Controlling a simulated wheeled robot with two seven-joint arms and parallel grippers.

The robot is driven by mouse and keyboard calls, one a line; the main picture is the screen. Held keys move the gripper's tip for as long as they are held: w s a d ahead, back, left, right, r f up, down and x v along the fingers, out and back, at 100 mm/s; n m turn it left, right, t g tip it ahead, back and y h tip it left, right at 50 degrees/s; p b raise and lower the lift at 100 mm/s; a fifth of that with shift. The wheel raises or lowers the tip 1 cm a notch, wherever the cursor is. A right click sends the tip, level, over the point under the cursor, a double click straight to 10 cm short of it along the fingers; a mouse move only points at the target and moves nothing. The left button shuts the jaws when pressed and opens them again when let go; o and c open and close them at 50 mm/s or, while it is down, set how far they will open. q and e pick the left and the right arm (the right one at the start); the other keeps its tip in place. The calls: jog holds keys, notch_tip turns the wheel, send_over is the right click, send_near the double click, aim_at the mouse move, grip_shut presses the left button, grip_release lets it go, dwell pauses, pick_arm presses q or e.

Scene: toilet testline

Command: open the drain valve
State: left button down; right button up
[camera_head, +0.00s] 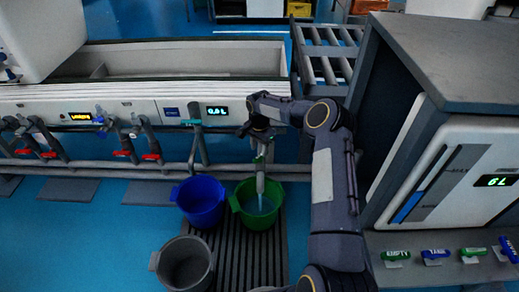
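My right arm reaches up from the bottom and bends left. Its dark gripper (248,130) is at the front of the testline, just above a drain pipe (260,180). A small green part (259,159), perhaps the valve handle, shows just under the gripper. The wrist hides much of this spot, so I cannot tell whether the fingers are closed or touch the valve. The pipe points down into a green bucket (240,206) with light blue liquid in it. Another valve with a teal handle (191,122) is to the left. My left gripper is out of view.
A blue bucket (201,213) stands left of the green one on a dark slatted mat (262,262). A grey bucket (184,264) stands in front. A cabinet (450,60) reading 6 L is right of my arm. Several red-handled valves (151,157) line the left.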

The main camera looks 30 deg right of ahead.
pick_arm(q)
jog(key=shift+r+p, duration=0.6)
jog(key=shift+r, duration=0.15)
pick_arm(e)
jog(key=shift+r, duration=1.2)
jog(key=shift+r, duration=0.1)
pick_arm(q)
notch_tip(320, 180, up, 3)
jog(key=p, duration=0.2)
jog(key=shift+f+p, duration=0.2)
jog(key=shift+p, duration=0.1)
pick_arm(e)
notch_tip(320, 180, up, 8)
jog(key=shift+s+f, duration=0.1)
jog(key=shift+f, duration=0.1)
